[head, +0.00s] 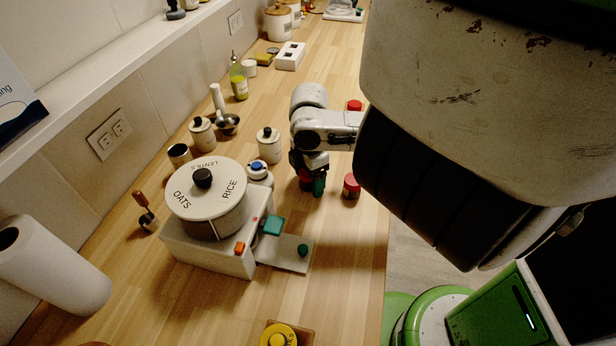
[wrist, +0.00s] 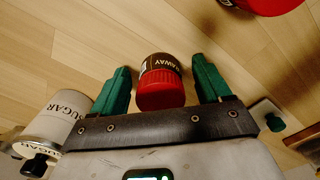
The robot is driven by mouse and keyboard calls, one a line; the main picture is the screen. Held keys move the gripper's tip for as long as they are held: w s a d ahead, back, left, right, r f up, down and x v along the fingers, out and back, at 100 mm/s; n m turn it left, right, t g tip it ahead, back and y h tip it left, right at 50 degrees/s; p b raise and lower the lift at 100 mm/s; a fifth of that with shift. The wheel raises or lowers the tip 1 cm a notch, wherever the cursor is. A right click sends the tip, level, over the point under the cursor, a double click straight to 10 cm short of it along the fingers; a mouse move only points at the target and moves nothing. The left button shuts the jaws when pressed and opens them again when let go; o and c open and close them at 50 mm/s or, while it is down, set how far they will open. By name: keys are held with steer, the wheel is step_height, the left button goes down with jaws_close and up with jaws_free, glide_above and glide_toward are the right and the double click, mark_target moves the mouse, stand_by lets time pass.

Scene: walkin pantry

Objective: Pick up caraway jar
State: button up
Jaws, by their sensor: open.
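The caraway jar (wrist: 160,82) has a red lid and a dark label reading "AWAY". In the wrist view it sits between the two green fingers of my gripper (wrist: 160,67), with a gap on each side. My gripper is open and not closed on it. In the head view my gripper (head: 312,184) is low over the wooden counter. A bit of red, likely the caraway jar (head: 304,181), shows at its fingers, mostly hidden by them.
Another red-lidded jar (head: 351,187) stands just right of my gripper, near the counter edge. One more red lid (head: 355,105) shows behind my arm. A sugar canister (wrist: 58,118) is left of my gripper. The dispenser with oats and rice labels (head: 206,200) stands front left.

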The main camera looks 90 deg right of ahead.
steer(key=shift+c, duration=0.2)
steer(key=c, duration=1)
steer(key=shift+r, duration=0.1)
steer(key=shift+c, duration=0.2)
